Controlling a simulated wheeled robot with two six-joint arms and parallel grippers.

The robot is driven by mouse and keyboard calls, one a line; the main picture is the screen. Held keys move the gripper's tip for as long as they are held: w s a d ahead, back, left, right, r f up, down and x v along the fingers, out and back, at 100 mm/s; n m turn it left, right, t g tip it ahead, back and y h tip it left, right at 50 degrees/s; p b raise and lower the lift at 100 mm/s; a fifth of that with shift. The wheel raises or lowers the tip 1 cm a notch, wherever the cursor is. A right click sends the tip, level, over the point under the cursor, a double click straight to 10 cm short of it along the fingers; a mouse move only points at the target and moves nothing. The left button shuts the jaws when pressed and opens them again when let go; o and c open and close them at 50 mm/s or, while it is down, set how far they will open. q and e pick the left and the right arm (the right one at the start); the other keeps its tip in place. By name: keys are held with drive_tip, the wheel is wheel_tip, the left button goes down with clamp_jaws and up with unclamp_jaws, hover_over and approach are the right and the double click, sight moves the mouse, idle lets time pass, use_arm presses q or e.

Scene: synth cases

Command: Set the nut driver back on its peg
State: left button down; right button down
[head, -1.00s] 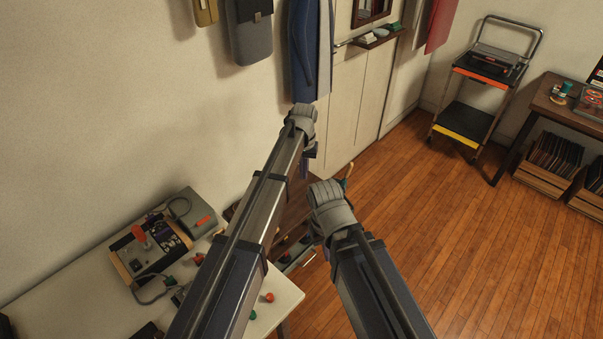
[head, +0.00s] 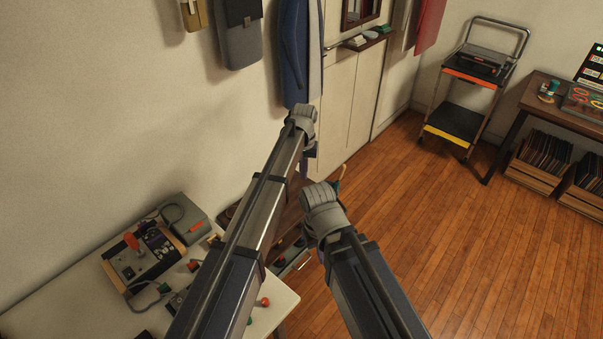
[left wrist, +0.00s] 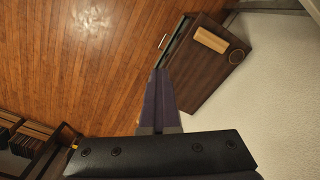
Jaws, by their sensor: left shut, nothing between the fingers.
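I cannot make out the nut driver or its peg for certain in either view. My left gripper (head: 306,168) points away from me above the dark brown cabinet (head: 290,222). In the left wrist view its fingers (left wrist: 158,100) are shut with nothing between them, and the cabinet (left wrist: 205,75) lies beyond them with a drawer partly open. My right gripper (head: 335,205) is beside it, mostly hidden by its own wrist. A thin tan-tipped thing (head: 344,171) shows just past the right wrist; I cannot tell what it is or whether it is held.
A white table (head: 60,310) at lower left bears a joystick box (head: 135,262), a grey case (head: 185,212) and several coloured knobs. A trolley (head: 478,75) and a brown desk (head: 530,97) stand at the back right. The wooden floor (head: 430,230) between is clear.

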use_arm(q)
drive_tip(key=shift+w+d, duration=0.45)
drive_tip(key=shift+d, duration=0.3)
drive_tip(key=shift+w+d, duration=0.45)
drive_tip(key=shift+d, duration=0.25)
drive_tip(key=shift+w+d, duration=0.2)
drive_tip(key=shift+d, duration=0.05)
drive_tip(key=shift+n, duration=0.3)
drive_tip(key=shift+w+d, duration=0.6)
drive_tip(key=shift+d, duration=0.35)
drive_tip(key=shift+w+d, duration=0.55)
drive_tip(key=shift+d, duration=0.35)
